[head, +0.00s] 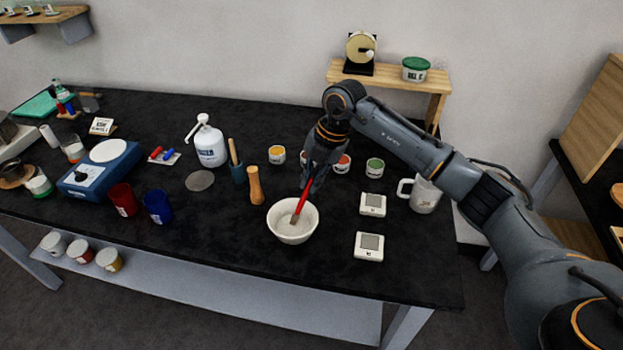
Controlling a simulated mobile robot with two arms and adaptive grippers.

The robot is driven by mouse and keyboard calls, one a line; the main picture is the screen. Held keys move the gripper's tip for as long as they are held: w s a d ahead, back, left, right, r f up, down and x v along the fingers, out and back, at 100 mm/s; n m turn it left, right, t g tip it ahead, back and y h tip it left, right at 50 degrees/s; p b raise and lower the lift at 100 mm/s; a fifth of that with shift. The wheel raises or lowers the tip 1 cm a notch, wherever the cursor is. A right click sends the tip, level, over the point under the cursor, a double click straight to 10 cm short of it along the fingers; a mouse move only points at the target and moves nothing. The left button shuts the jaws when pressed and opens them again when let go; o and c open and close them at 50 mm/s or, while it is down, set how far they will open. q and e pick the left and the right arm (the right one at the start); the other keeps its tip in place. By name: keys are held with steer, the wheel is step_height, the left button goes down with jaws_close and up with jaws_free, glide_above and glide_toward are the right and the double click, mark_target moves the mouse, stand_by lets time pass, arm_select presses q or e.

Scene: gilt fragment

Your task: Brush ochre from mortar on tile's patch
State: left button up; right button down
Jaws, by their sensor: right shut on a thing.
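My right gripper (314,174) is shut on the red-handled brush (303,200). It holds the brush tilted, with the bristle end down inside the white mortar (292,236). Whether the bristles touch the bottom cannot be told. The inside of the mortar looks pale, and I cannot make out ochre in it. Two white square tiles with grey patches lie to the right of the mortar: a farther tile (373,211) and a nearer tile (368,254). The brush is apart from both. My left gripper is not in view.
A wooden pestle (255,187) stands left of the mortar. Small colour pots, including a yellow one (277,155) and a green one (375,168), stand behind it. A white mug (426,196) is right of the tiles. Red (123,199) and blue (158,206) cups stand left.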

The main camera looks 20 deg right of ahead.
steer(key=shift+f+b, duration=0.3)
steer(key=shift+f, duration=0.3)
stand_by(1.4)
steer(key=shift+r, duration=0.1)
steer(key=shift+r+p, duration=2.5)
steer(key=shift+r, duration=0.95)
